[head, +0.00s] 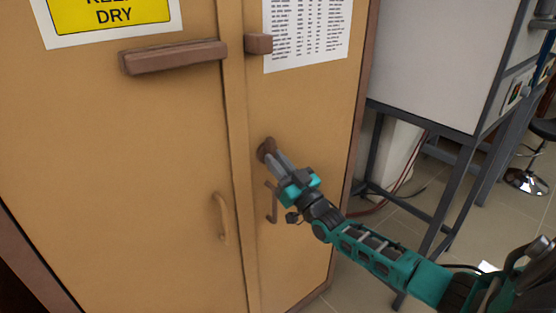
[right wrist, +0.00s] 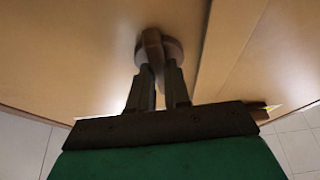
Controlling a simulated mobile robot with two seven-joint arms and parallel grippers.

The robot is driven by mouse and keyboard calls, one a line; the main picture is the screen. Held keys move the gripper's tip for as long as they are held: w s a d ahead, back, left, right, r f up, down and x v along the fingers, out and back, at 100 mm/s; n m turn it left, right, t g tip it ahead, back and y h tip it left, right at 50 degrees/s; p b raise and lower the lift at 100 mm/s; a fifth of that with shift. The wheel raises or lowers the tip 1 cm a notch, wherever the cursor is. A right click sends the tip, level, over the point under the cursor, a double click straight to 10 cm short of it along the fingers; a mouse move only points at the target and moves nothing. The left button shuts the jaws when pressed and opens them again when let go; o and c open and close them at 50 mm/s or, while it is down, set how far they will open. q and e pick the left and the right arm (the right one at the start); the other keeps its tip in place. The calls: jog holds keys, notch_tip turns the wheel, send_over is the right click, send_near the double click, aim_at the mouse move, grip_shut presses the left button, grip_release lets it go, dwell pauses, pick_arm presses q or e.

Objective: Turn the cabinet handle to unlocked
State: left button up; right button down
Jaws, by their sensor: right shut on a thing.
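The tan cabinet (head: 180,130) has two doors with brown trim. A round brown handle (head: 265,149) sits on the right door, near the seam between the doors. In the right wrist view the handle (right wrist: 153,45) shows as a disc with a raised grip bar. My right gripper (head: 275,160) reaches it from the lower right, and its fingers are shut on the grip bar. The fingers also show in the right wrist view (right wrist: 160,75), one on each side of the bar. The exact angle of the bar is hard to read. My left gripper is not in view.
A long brown bar (head: 175,57) and a small brown block (head: 258,44) sit higher on the doors. Pull handles (head: 221,217) and (head: 272,202) are lower down. A metal-framed stand (head: 455,190) stands to the right, with open floor between.

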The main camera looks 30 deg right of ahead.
jog(key=shift+m, duration=0.4)
jog(key=c, duration=1.1)
grip_release()
jog(key=v, duration=1.3)
jog(key=shift+a, duration=0.15)
